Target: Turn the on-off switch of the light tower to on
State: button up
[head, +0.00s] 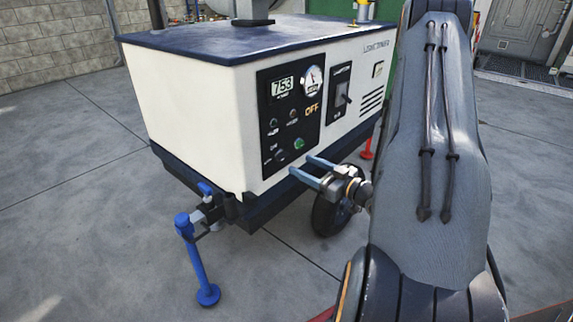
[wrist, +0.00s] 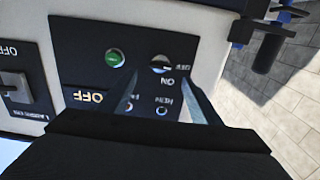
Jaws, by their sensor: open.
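The light tower (head: 195,105) is a white cabinet with a dark blue lid, with a black control panel (head: 272,105) on its front. A small rotary knob (head: 281,156) sits low on the panel; the wrist view shows it upside down (wrist: 160,64), with ON and what seems to be OFF lettered beside it. An amber OFF sign (head: 312,108) shows on the panel. My gripper (head: 301,165) is open and empty, in front of the panel's lower part. In the wrist view its fingertips (wrist: 160,82) straddle the knob's line, apparently short of it. The knob's exact angle is unclear.
A green button (head: 299,143) is close beside the knob. A lever switch (head: 343,98) on its own plate is further right. A blue jack leg (head: 198,255) and a wheel (head: 330,213) stand below. Concrete floor is clear at the left.

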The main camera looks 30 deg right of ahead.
aim_at(285, 157)
jog(key=b+x, duration=0.1)
jog(key=x, duration=0.6)
jog(key=shift+w+a, duration=0.1)
jog(key=shift+w, duration=0.15)
jog(key=c, duration=1)
